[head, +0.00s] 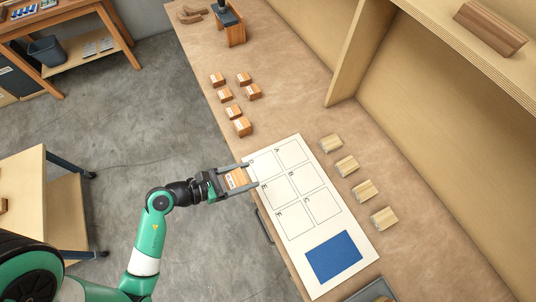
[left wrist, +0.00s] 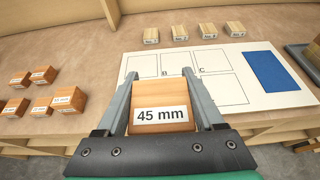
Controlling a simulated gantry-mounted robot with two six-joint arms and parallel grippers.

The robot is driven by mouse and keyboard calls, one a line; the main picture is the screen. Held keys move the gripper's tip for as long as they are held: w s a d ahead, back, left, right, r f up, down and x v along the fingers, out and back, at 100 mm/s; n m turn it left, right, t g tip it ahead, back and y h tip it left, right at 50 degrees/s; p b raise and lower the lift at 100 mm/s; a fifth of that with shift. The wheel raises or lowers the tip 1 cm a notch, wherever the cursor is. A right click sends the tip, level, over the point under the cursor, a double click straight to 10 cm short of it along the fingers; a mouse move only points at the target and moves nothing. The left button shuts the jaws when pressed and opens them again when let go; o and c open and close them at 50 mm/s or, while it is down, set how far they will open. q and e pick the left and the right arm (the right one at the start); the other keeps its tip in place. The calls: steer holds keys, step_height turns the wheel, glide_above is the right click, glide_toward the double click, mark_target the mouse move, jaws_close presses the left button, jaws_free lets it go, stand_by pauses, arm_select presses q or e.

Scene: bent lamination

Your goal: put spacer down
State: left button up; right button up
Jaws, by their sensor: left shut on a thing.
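My left gripper (head: 237,180) is shut on a wooden spacer (head: 234,180) at the near left edge of the white board (head: 328,268). In the left wrist view the held spacer (left wrist: 160,97) sits between the two fingers and carries a label reading "45 mm". The board has several outlined boxes marked with letters, and they look empty. The gripper covers part of the board's left side. I cannot tell whether the spacer touches the board or the bench. My right gripper is not in view.
Several labelled orange-brown blocks (head: 242,127) stand left of the board. Several pale blocks (head: 347,166) line its far side. A blue rectangle (head: 334,257) lies on the board's right end. A tray (head: 372,291) stands at the bench's near right. Bench between the block groups is clear.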

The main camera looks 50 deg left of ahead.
arm_select(q)
steer(key=b, duration=0.5)
glide_above(273, 162)
steer(key=s, duration=0.1)
steer(key=f, duration=0.9)
steer(key=shift+s+d+f, duration=0.1)
steer(key=shift+s, duration=0.1)
steer(key=shift+w+f, duration=0.1)
steer(key=shift+w, duration=0.2)
steer(key=f, duration=0.1)
steer(key=f+b, duration=0.2)
steer(key=shift+w+f, duration=0.1)
steer(key=shift+w, duration=0.15)
steer(key=shift+f, duration=0.2)
